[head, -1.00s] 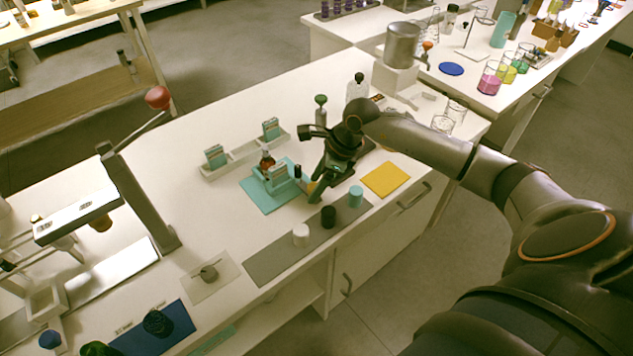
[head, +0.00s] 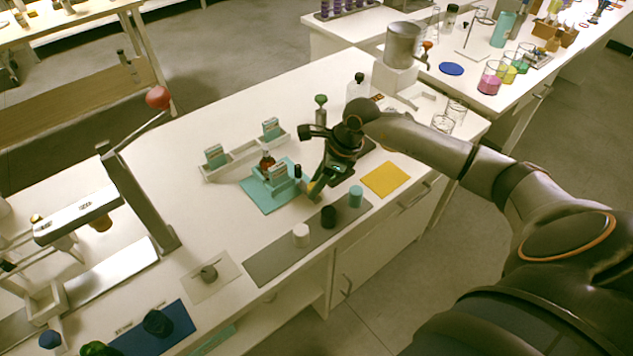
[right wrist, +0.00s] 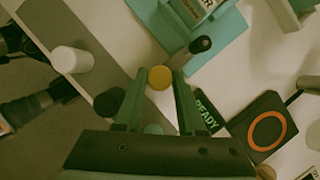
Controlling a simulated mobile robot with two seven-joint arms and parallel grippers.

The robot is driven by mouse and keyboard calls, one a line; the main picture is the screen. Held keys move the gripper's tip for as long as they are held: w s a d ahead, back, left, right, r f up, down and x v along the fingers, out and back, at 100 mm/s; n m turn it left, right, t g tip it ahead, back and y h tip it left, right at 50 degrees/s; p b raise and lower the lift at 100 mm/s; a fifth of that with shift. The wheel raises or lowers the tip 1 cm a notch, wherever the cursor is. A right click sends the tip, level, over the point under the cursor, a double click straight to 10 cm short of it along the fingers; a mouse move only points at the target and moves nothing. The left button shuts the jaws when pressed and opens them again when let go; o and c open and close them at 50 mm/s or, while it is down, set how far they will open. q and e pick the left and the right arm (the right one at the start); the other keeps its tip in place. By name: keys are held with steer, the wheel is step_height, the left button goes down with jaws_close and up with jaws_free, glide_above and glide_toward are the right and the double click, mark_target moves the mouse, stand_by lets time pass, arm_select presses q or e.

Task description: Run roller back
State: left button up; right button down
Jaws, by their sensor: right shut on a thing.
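My right gripper (head: 315,190) is low over the bench, just right of the teal mat (head: 262,200). In the right wrist view its fingers (right wrist: 159,80) are shut on a small yellow round-ended piece (right wrist: 159,76); I cannot tell for sure whether this is the roller. Its lower part is hidden between the fingers. On the teal mat stands a teal holder (head: 279,186) with a label, and an amber bottle (head: 266,161) behind it. A black-capped bottle (head: 297,171) stands at the holder's right end, close to the gripper. My left gripper is not in view.
A grey strip (head: 275,260) at the front carries a white cap (head: 301,235), a black cap (head: 328,216) and a teal cap (head: 355,196). A yellow mat (head: 386,179) lies to the right. A white tray (head: 240,160) with labelled teal blocks stands behind. A READY sign (right wrist: 207,110) is beside the fingers.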

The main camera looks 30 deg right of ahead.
stand_by(0.8)
steer(key=a, duration=0.8)
steer(key=shift+s, duration=0.25)
steer(key=shift+s+a, duration=0.1)
steer(key=shift+a, duration=0.4)
steer(key=c, duration=0.5)
jaws_free()
steer(key=shift+a, duration=0.1)
steer(key=shift+d+r, duration=0.15)
steer(key=shift+d, duration=0.05)
steer(key=v, duration=1.2)
